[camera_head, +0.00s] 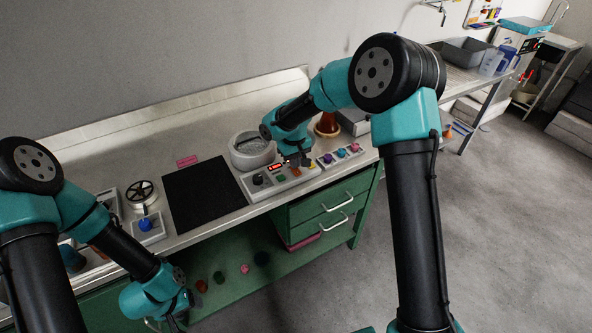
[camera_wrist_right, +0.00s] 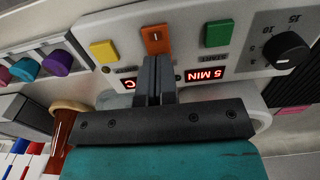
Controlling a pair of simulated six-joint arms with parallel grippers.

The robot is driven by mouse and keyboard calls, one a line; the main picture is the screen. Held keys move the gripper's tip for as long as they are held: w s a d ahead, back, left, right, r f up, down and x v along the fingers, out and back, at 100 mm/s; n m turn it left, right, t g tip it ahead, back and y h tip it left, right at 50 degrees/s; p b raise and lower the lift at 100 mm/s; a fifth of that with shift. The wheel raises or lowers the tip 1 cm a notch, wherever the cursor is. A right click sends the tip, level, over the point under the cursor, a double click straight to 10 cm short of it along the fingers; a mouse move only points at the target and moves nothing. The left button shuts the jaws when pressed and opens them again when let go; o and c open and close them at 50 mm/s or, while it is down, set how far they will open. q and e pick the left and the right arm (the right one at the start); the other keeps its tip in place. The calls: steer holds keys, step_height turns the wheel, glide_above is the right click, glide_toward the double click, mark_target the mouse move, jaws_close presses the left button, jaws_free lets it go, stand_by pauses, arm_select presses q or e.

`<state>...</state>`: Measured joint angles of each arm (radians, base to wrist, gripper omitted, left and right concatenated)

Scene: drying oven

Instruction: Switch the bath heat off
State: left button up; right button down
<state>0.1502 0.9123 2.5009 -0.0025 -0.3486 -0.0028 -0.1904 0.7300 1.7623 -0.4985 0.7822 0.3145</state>
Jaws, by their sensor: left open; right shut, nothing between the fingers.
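The bath's control panel (camera_head: 262,192) lies at the front of the bench, before a round pale bath (camera_head: 250,150). In the right wrist view the panel carries an orange button (camera_wrist_right: 155,39), a yellow button (camera_wrist_right: 103,51), a green button (camera_wrist_right: 218,33) and a black dial (camera_wrist_right: 287,50). A red display (camera_wrist_right: 206,75) reads 5 MIN; a second display (camera_wrist_right: 128,83) is mostly hidden by my fingers. My right gripper (camera_wrist_right: 156,62) is shut and empty, its tips at the orange button; contact cannot be told. My left gripper (camera_head: 177,318) is open, low at the bench's front.
A black mat (camera_head: 204,194) lies left of the panel. A strip with coloured knobs (camera_head: 340,154) stands right of it, near a reddish-brown vessel (camera_head: 327,124). A blue-knobbed device (camera_head: 148,228) is at left. Green drawers (camera_head: 322,212) are below the bench.

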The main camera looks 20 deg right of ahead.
steer(key=shift+f, duration=0.5)
stand_by(0.4)
steer(key=shift+r, duration=3.5)
